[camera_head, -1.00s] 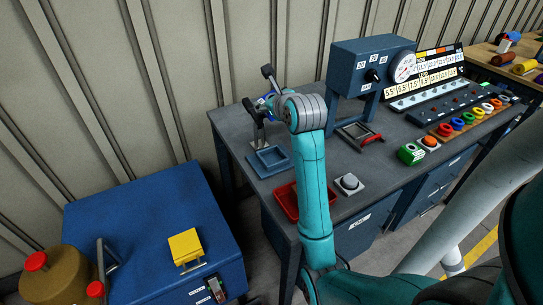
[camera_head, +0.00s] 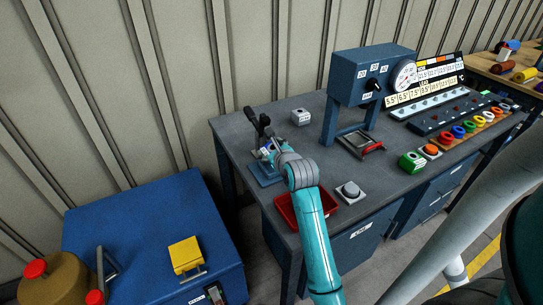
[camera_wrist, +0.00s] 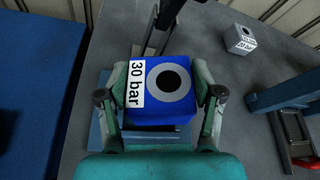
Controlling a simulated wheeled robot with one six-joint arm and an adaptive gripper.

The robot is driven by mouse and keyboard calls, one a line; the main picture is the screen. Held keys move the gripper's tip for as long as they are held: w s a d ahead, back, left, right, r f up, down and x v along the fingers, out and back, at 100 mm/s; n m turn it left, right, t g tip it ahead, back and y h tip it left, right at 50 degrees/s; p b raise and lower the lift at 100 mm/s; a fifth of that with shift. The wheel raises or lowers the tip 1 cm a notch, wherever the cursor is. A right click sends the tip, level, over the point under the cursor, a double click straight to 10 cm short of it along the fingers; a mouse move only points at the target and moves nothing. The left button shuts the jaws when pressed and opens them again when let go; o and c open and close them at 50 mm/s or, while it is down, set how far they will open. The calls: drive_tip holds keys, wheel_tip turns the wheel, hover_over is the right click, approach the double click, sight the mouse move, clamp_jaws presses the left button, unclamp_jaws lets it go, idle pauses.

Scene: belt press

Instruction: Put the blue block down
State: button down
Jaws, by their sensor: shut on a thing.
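The blue block (camera_wrist: 168,112) has a grey ring with a black centre and a "30 bar" label on its top. In the wrist view it sits between the two fingers of my gripper (camera_wrist: 160,103), which is shut on it. A blue square tray (camera_wrist: 106,131) lies beneath the block; I cannot tell whether the block touches it. In the head view my gripper (camera_head: 268,153) is over the tray (camera_head: 259,172) at the left end of the grey table, and my arm and gripper hide most of the block.
A black-handled lever (camera_head: 252,120) stands just behind the tray. A grey "bar" block (camera_head: 300,117) is to its right, also in the wrist view (camera_wrist: 241,39). A red tray (camera_head: 287,212) and a grey button (camera_head: 350,191) lie in front. The blue press (camera_head: 365,75) stands further right.

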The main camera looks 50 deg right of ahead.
drive_tip(key=shift+f, duration=1.35)
drive_tip(key=shift+c, duration=0.9)
unclamp_jaws()
drive_tip(key=shift+f, duration=0.2)
